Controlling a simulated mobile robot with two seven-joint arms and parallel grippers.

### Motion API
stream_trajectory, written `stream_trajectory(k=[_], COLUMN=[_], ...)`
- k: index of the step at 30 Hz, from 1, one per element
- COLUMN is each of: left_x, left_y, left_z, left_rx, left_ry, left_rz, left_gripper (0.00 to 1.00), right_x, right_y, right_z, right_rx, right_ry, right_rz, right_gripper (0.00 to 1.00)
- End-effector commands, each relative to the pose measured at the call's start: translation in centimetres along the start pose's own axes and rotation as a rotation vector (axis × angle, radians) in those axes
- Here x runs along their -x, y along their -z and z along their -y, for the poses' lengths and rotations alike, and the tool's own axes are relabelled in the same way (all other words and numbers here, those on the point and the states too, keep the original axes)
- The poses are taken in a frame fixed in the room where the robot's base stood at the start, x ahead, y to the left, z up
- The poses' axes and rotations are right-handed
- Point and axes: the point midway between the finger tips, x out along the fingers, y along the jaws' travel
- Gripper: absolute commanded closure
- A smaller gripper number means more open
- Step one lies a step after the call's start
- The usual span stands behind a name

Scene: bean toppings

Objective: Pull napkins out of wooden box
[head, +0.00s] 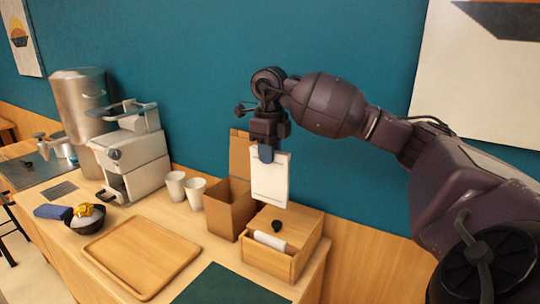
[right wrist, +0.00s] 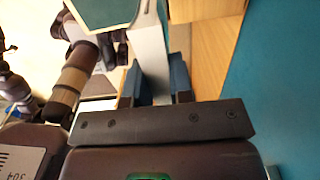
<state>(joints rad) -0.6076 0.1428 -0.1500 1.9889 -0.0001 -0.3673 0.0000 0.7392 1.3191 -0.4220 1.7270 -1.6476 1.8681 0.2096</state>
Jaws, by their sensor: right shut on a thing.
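My right gripper (head: 267,152) points down and is shut on the top edge of a white napkin stack (head: 269,182), which hangs upright in the air. The stack also shows between the fingers in the right wrist view (right wrist: 152,55). Its lower end is in front of or above the tall open wooden box (head: 228,212), which has a raised back board (head: 239,150); the exact gap cannot be told. The inside of the box is largely hidden. An arm shows at the left of the right wrist view, but its gripper is unclear.
A low wooden box (head: 311,246) with a black scoop or knob (head: 276,226) and a white roll (head: 269,240) stands right of the tall box. Two white cups (head: 195,192), a wooden tray (head: 143,254), a dark green mat (head: 228,288), a bowl (head: 85,222) and a machine (head: 135,160) share the counter.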

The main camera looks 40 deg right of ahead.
Motion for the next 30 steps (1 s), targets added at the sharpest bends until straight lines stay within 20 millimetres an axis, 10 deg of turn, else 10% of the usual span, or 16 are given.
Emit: stream_trajectory(k=[30], left_x=[2.1], left_y=[1.1], left_z=[0.3], left_rx=[0.004], left_ry=[0.001], left_rz=[0.041], left_gripper=[0.01], right_x=[6.6], right_y=[0.0], right_z=[0.0], right_rx=[-0.001], right_ry=[0.001], right_rz=[0.001], right_gripper=[1.00])
